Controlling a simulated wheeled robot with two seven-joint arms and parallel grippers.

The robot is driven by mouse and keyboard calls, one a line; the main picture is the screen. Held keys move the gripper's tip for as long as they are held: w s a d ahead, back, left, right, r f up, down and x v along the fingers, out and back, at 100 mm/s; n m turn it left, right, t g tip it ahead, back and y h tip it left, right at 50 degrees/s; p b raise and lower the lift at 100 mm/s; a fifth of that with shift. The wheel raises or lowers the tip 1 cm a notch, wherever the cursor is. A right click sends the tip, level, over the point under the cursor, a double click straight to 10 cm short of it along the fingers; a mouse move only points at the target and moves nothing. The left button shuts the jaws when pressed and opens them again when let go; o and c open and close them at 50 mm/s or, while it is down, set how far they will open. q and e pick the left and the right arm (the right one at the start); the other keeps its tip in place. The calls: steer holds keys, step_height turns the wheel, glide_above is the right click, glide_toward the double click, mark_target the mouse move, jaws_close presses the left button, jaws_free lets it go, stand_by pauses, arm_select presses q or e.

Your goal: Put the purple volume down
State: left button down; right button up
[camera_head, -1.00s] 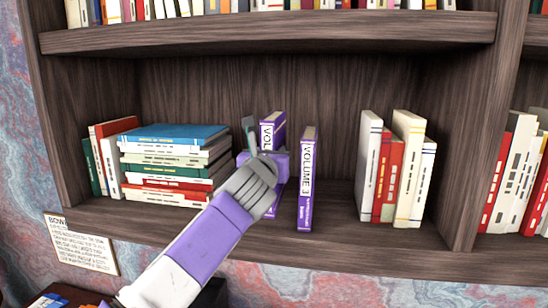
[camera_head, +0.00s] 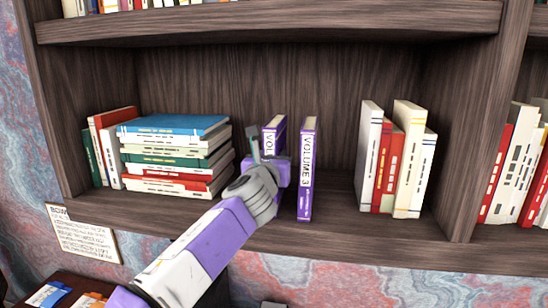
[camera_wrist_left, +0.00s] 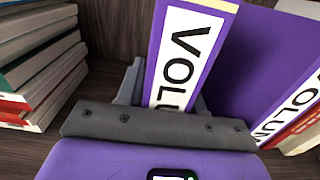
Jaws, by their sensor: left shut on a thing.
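A purple volume (camera_head: 273,136) with a white spine label reading "VOL" stands upright on the shelf board, close to the left of a second purple book, "VOLUME 3" (camera_head: 307,168). My left gripper (camera_head: 268,158) is shut on the purple volume's spine side and hides its lower part. In the left wrist view the held purple volume (camera_wrist_left: 187,50) rises between the fingers, with VOLUME 3 (camera_wrist_left: 275,60) right beside it. I cannot tell whether the held book's bottom touches the shelf. My right gripper is not in view.
A stack of lying books (camera_head: 175,155) is to the left of my gripper. Several upright books (camera_head: 395,160) stand at the right, with free shelf between them and VOLUME 3. The shelf's front edge (camera_head: 330,240) runs below, and another shelf (camera_head: 270,24) is above.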

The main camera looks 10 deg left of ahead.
arm_select(q)
steer(key=c, duration=0.7)
jaws_free()
steer(key=shift+r, duration=0.1)
steer(key=s+b, duration=0.4)
steer(key=s, duration=0.8)
